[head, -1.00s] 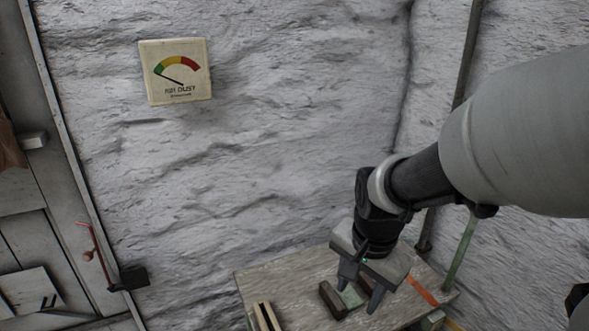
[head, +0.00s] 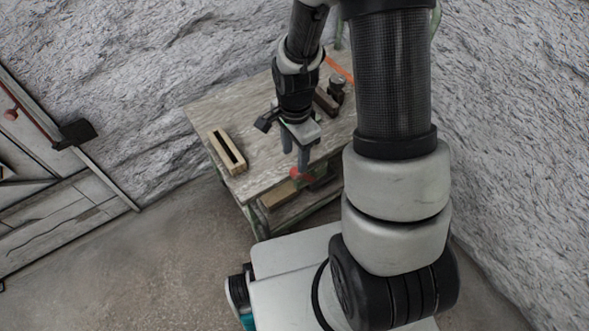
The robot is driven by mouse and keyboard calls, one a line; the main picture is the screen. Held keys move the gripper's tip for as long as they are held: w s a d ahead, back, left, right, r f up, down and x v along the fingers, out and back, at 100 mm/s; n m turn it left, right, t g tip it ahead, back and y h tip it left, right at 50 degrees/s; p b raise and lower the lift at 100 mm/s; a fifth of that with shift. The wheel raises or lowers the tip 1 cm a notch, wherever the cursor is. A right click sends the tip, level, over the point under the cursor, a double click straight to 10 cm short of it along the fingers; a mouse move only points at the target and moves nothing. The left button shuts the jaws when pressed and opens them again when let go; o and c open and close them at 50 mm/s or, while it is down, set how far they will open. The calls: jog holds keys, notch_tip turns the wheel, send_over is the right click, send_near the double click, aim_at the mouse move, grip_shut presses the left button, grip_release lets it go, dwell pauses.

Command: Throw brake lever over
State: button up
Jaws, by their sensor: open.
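A red knob (head: 299,175) shows at the front edge of the wooden workbench (head: 262,172); it looks like the end of the brake lever, but its shaft is mostly hidden. My gripper (head: 296,153) points down just above and behind the knob in the picture, with its fingers apart and nothing seen between them. Whether a finger touches the knob cannot be told. Another red lever (head: 30,120) is on the plank door at the far left, well away from my gripper.
A pale slotted wooden block (head: 227,152) lies on the bench's left part. A dark block (head: 326,101), a small dark metal item (head: 337,88) and an orange strip (head: 339,70) are toward the back. A lower shelf holds a box. Floor (head: 150,260) is clear on the left.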

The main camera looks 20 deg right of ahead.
aim_at(295, 171)
notch_tip(295, 171, down, 7)
jog(key=shift+b, duration=0.7)
grip_shut()
